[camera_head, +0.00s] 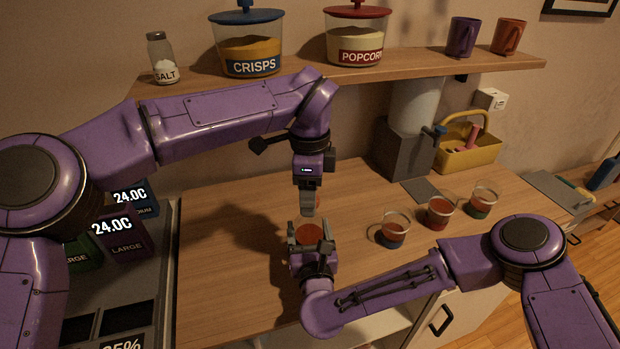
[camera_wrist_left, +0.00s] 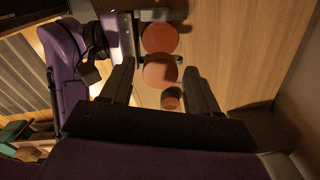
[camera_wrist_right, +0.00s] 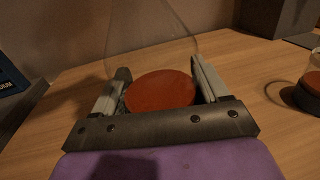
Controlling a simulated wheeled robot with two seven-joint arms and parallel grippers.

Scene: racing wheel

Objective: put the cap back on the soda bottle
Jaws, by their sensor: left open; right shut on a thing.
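My right gripper (camera_head: 312,240) is shut around a clear bottle with a red disc (camera_head: 309,234), apparently its liquid surface; the bottle's upper part is barely visible. The red disc also shows between the fingers in the right wrist view (camera_wrist_right: 160,90), under a faint transparent cone (camera_wrist_right: 150,35). My left gripper (camera_head: 308,208) is open, pointing down just above the right one. A small reddish thing (camera_head: 317,202), probably the cap, shows beside its fingers. In the left wrist view a red disc (camera_wrist_left: 160,71) lies between the open fingers; I cannot tell whether they touch it.
A grey block (camera_head: 403,150) and yellow basket (camera_head: 470,155) stand behind. A shelf (camera_head: 420,70) with jars and mugs runs above. The counter (camera_head: 225,270) is clear at left.

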